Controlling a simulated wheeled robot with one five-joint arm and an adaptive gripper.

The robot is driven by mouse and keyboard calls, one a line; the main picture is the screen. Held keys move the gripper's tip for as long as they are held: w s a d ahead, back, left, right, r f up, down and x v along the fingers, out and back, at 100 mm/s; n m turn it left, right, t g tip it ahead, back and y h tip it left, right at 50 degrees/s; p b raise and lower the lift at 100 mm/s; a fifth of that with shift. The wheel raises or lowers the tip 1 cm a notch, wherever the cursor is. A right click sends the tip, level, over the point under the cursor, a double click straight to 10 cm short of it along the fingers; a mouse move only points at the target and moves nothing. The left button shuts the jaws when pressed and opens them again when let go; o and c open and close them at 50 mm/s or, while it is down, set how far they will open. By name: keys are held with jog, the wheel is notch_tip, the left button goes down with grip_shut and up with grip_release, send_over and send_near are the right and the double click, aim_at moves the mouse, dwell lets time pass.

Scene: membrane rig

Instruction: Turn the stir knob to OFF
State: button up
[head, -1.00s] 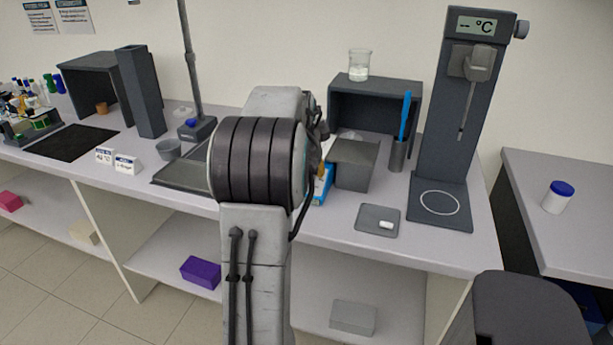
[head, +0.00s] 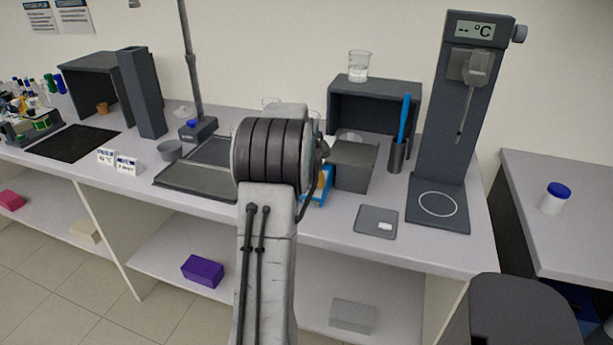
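A tall dark tower (head: 464,120) stands at the right end of the bench, with a display reading "-- °C". A round grey knob (head: 519,34) sticks out of the right side of its top. I cannot read a label on it or tell its setting, or whether it is the stir knob. The tower's base plate (head: 438,218) carries a white ring, with nothing on it. My gripper is hidden behind my own arm, which stands in the middle of the view, well left of the tower.
A grey pad (head: 376,232) with a small white piece lies left of the base plate. A dark cup (head: 396,156) with a blue stick, a grey box (head: 354,178) and a dark shelf (head: 342,92) with a beaker stand nearby.

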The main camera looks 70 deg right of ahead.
jog(key=shift+c, duration=0.2)
jog(key=c, duration=1.1)
jog(key=shift+n+b, duration=0.3)
jog(key=shift+b, duration=0.05)
jog(key=shift+c, duration=0.2)
jog(key=shift+n, duration=1.3)
jog(key=shift+n+y, duration=0.4)
jog(key=shift+n, duration=0.8)
jog(key=shift+a+f, duration=0.15)
